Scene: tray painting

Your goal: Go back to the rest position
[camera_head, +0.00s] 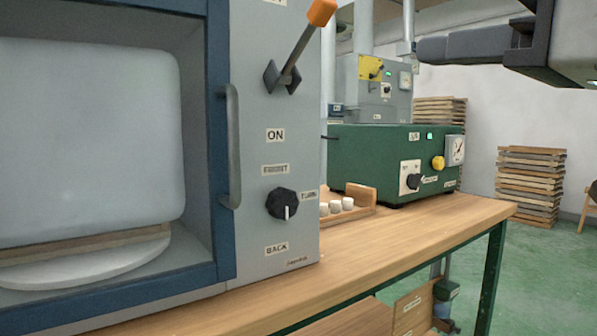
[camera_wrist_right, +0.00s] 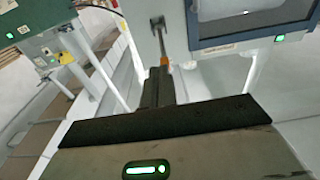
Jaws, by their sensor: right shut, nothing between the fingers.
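My right gripper (camera_head: 425,49) comes in at the top right of the head view, shut and empty, its fingers pointing left. In the right wrist view its dark fingers (camera_wrist_right: 157,88) are together. In that view the orange-tipped lever (camera_wrist_right: 163,40) shows just beyond the fingertips. In the head view the lever (camera_head: 292,66) on the grey panel is tilted up to the right, well left of the gripper and apart from it. My left gripper is in neither view.
The blue-framed booth (camera_head: 222,130) holds a pale panel (camera_head: 90,130) on a round turntable (camera_head: 90,262). A dark knob (camera_head: 282,204) points down toward BACK. A green machine (camera_head: 370,155) stands farther along the wooden bench (camera_head: 400,232). Stacked boards (camera_head: 530,185) stand at right.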

